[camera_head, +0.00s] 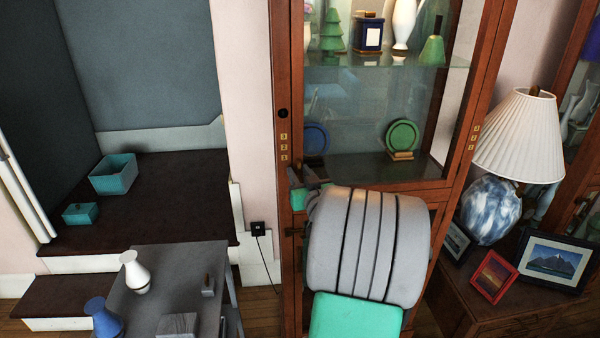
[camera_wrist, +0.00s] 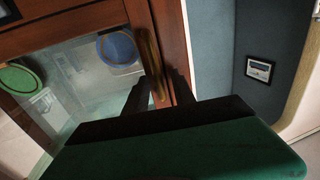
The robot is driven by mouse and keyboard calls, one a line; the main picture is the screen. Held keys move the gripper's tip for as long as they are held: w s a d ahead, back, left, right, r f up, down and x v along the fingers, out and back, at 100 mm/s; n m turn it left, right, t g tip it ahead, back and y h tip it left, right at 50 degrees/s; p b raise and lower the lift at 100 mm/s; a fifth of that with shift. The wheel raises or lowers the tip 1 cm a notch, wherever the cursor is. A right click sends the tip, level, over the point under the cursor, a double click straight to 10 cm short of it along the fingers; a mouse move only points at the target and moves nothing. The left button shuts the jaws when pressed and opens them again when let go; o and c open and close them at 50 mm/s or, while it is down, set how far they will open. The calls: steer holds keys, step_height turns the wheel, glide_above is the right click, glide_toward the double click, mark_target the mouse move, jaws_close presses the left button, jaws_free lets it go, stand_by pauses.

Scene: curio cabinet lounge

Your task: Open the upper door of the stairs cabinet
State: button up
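The stairs cabinet (camera_head: 276,60) is a tall reddish-brown wooden cabinet beside the stair platform. Its upper door has a large glass pane (camera_head: 350,115) and looks closed. A vertical brass handle (camera_wrist: 152,65) on the door's wooden frame shows in the wrist view; in the head view my gripper and arm hide it. My gripper (camera_head: 304,178) is at the lower left of the upper door. In the wrist view its two dark fingers (camera_wrist: 158,92) stand on either side of the handle's lower part, with narrow gaps seeming to show. Firm contact cannot be made out.
Glass shelves behind the door hold a green plate (camera_head: 403,136), a blue plate (camera_head: 315,138) and vases. A lamp (camera_head: 520,135) and picture frames stand close on the right. A grey table (camera_head: 160,300) with a white vase (camera_head: 134,272) stands at the lower left.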

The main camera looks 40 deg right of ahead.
jaws_close()
stand_by(1.4)
